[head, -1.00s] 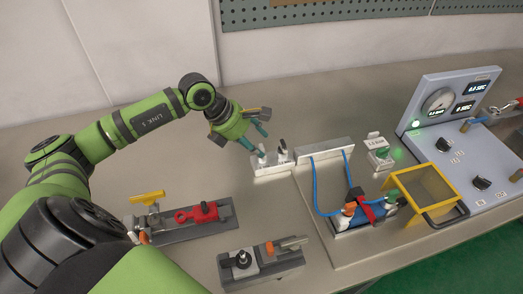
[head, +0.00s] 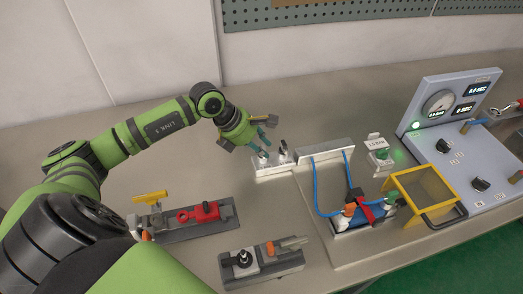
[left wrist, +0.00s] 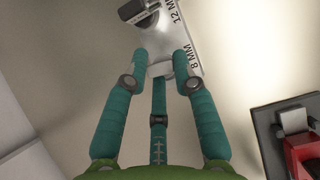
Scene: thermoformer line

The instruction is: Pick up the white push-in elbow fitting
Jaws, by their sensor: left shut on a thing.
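The white push-in elbow fitting (left wrist: 159,70) shows as a small pale piece between my left fingertips in the left wrist view. My left gripper (left wrist: 164,68) is shut on it. In the head view my left gripper (head: 267,149) points down at the left end of the light metal fitting holder (head: 266,172). There the fitting is small and partly hidden by the fingers. I cannot tell whether it is clear of the holder. The holder bears the marks 8 MM and 12 MM in the left wrist view. My right gripper is not in view.
A dark fitting (head: 284,146) stands on the holder beside my gripper. A metal block (head: 325,150) with blue tubes is to its right. Fixtures with a red clamp (head: 204,212) and an orange knob (head: 270,248) lie nearer. The table behind the holder is clear.

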